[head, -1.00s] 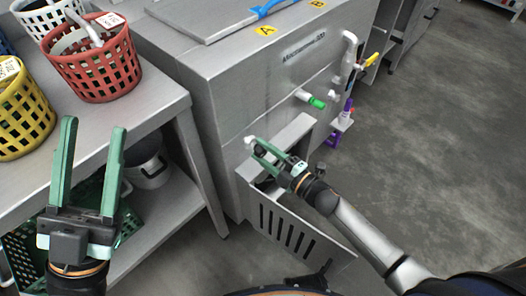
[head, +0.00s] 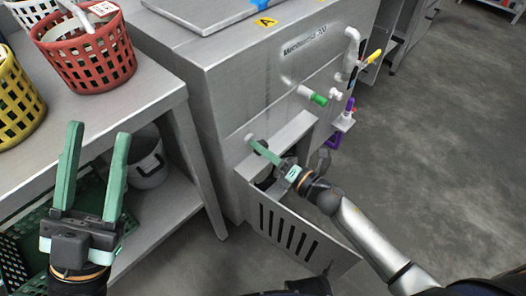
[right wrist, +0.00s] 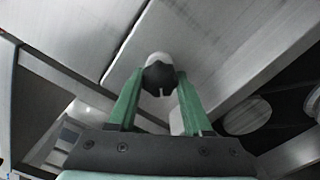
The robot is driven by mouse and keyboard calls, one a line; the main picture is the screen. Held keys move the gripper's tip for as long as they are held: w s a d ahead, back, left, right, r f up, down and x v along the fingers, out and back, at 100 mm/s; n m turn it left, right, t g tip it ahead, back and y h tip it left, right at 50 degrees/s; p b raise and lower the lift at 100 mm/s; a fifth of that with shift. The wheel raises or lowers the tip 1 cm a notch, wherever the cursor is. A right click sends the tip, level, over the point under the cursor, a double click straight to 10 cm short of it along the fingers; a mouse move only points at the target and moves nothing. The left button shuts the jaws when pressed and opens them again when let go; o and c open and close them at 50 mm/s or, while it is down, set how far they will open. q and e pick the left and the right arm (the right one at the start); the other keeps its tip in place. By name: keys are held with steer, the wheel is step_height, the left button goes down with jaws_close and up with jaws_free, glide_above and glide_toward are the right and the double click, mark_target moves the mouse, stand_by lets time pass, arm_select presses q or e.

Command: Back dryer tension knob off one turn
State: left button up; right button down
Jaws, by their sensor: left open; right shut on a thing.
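The knob (right wrist: 158,75) sits between my right gripper's green fingers in the right wrist view. It has a pale body and a dark face with a small light notch. In the head view, a small pale part of the knob (head: 249,137) shows at the fingertips, against the front of the grey metal machine (head: 225,110); the rest is hidden. My right gripper (head: 255,144) is shut on it and rolled so that mainly one finger shows. My left gripper (head: 100,145) is open and empty, pointing up in front of the shelf unit.
An open slotted panel (head: 300,225) hangs below the right gripper. A green-tipped handle (head: 312,96), a white knob (head: 335,94) and a yellow handle (head: 373,58) stick out further right. Baskets, including a red one (head: 85,60), stand on the left counter. Floor at right is clear.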

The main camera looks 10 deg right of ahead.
steer(key=shift+f+n+b, duration=0.1)
steer(key=shift+n+b, duration=0.35)
steer(key=shift+n, duration=0.85)
steer(key=shift+c, duration=1.6)
jaws_free()
steer(key=shift+s+d, duration=0.1)
steer(key=p+v, duration=0.1)
steer(key=v, duration=1.1)
steer(key=shift+s, duration=0.15)
